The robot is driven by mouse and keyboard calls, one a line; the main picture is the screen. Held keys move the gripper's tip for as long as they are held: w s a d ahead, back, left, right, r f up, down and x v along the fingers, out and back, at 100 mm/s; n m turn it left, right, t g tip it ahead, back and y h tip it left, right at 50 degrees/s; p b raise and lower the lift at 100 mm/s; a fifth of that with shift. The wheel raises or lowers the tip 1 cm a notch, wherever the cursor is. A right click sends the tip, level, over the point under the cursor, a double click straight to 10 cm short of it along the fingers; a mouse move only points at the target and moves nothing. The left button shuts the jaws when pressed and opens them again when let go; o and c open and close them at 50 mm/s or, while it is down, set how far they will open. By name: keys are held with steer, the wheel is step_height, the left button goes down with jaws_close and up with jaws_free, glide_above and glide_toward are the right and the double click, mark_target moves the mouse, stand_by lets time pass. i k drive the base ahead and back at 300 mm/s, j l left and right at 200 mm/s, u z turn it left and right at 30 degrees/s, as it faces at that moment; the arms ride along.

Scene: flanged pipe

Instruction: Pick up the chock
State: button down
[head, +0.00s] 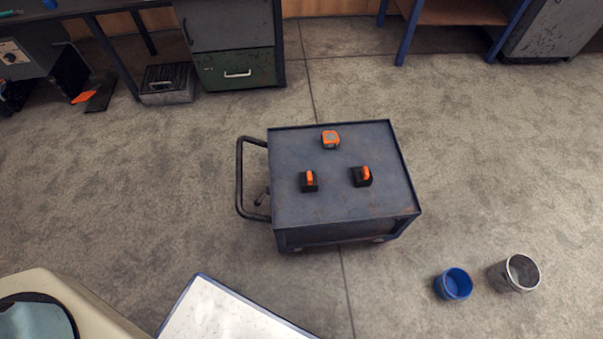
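Two small black blocks with orange upright parts stand on top of a dark blue-grey cart (300,210). One block (309,181) is left of the middle of the top, the other block (362,177) is to its right, with a gap between them. They look like chocks, and I cannot tell which one the task means. A small orange piece with a grey centre (331,140) lies behind them near the cart's far edge. My gripper is not in the head view, and nothing touches these pieces.
The cart has a dark tube handle (239,180) on its left. A blue bucket (454,284) and a grey bucket (515,273) stand on the floor at lower right. A white blue-edged surface (225,315) is at the bottom. Workbenches line the back. Floor around the cart is mostly free.

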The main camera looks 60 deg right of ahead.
mark_target(309, 176)
steer(key=i+j+z, duration=0.3)
steer(key=i+j, duration=0.6)
steer(key=i, duration=0.15)
steer(key=l+z, duration=0.1)
steer(key=z, duration=1.95)
steer(key=i+j+z, duration=0.4)
steer(key=l, duration=0.1)
